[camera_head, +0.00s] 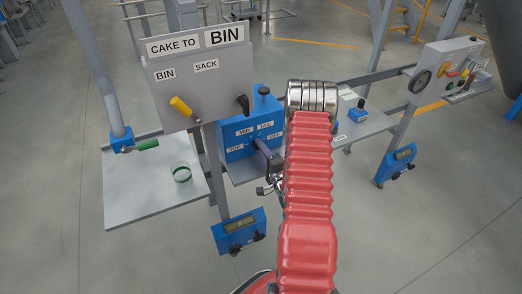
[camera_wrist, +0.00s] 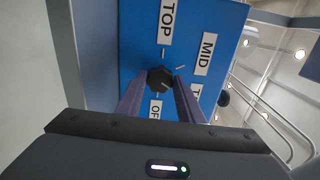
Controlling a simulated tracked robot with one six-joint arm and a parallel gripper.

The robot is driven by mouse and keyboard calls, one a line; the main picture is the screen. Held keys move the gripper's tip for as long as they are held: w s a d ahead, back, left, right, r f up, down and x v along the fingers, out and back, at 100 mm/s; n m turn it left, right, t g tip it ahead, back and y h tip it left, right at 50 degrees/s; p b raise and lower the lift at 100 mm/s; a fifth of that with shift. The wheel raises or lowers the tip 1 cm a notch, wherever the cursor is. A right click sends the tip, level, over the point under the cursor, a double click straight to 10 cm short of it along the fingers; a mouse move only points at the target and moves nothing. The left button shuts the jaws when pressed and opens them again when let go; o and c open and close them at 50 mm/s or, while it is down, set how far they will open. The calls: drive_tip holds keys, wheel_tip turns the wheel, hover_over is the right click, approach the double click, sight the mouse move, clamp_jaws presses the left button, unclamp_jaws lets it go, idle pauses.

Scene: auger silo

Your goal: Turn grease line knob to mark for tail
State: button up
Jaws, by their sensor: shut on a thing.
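The grease line knob (camera_wrist: 159,78) is a small black knob on a blue box (camera_head: 232,152). Labels TOP (camera_wrist: 167,22), MID (camera_wrist: 207,54), a partly hidden one starting with T (camera_wrist: 196,91) and OFF (camera_wrist: 155,109) surround it. In the head view the TAIL label (camera_head: 266,125) is at the upper right of the box. My gripper (camera_wrist: 159,88) is shut on the knob, one finger at each side; it also shows in the head view (camera_head: 268,160). A small pale line shows on the knob, but its direction is hard to tell. The head view hides the knob.
A grey panel reading CAKE TO BIN (camera_head: 200,85) with a yellow lever (camera_head: 181,107) stands left of my arm. A grey table (camera_head: 145,205) holds a green glass (camera_head: 181,172). A blue display box (camera_head: 238,232) hangs below. Another control panel (camera_head: 445,68) stands at right.

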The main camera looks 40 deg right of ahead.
drive_tip(key=shift+s+d+f, duration=0.15)
drive_tip(key=shift+d+f, duration=0.05)
idle(0.3)
drive_tip(key=o, duration=1.1)
drive_tip(key=shift+a+r, duration=0.1)
drive_tip(key=v, duration=1.3)
drive_tip(key=shift+s+a, duration=0.2)
drive_tip(key=shift+s, duration=0.1)
